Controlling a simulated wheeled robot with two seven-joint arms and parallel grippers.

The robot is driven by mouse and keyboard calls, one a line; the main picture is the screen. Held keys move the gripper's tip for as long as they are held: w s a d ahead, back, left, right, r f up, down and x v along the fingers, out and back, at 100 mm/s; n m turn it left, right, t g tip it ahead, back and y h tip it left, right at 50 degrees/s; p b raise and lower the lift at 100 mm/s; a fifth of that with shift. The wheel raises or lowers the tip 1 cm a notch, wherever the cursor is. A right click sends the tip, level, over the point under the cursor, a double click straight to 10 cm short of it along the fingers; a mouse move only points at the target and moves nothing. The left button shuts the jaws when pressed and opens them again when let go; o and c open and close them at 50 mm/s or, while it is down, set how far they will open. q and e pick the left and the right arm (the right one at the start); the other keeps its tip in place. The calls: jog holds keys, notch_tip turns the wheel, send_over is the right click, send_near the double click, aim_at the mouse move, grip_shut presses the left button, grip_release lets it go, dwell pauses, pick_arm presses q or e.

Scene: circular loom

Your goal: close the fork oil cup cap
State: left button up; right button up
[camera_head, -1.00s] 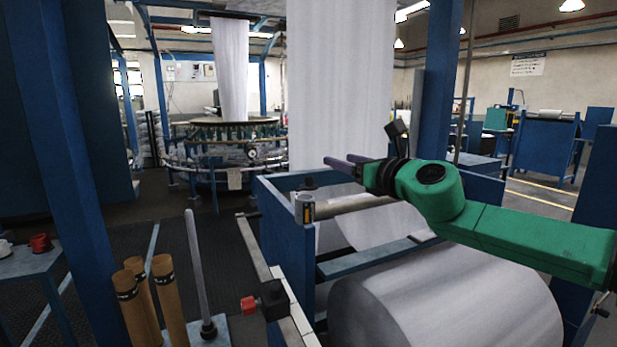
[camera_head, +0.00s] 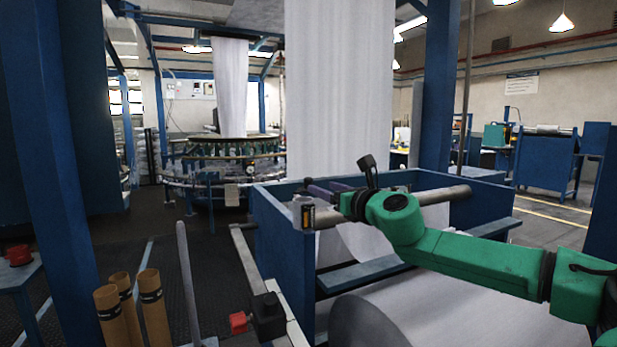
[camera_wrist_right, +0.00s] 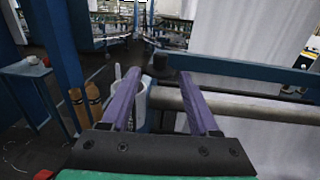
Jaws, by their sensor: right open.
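The fork oil cup (camera_head: 304,213) is a small grey cup with a dark and orange label, at the near left corner of the blue roller frame. In the right wrist view a pale cup (camera_wrist_right: 141,104) shows beside the left finger, partly hidden by it. A dark round piece, seemingly the cap (camera_wrist_right: 160,66), shows just beyond the fingertips; whether it touches the cup is unclear. My right gripper (camera_head: 318,189) has purple fingers, just above and behind the cup in the head view. In the wrist view the gripper (camera_wrist_right: 163,80) is open and empty. My left gripper is out of view.
A metal roller (camera_head: 436,196) crosses the blue frame (camera_head: 283,242) close to my gripper. A large white fabric roll (camera_head: 470,305) lies in front. Brown tubes (camera_head: 154,305), a grey rod (camera_head: 186,280) and a red-ended black box (camera_head: 267,315) stand lower left.

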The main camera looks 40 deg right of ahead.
aim_at(311, 180)
jog(key=p+x, duration=0.3)
jog(key=x, duration=0.1)
jog(key=p+x, duration=0.2)
jog(key=x, duration=0.2)
jog(key=shift+r+p, duration=0.25)
jog(key=shift+p, duration=0.15)
jog(key=shift+w+d+f, duration=0.15)
jog(key=shift+w+f, duration=0.1)
jog(key=shift+w, duration=0.2)
jog(key=shift+f, duration=0.1)
grip_shut()
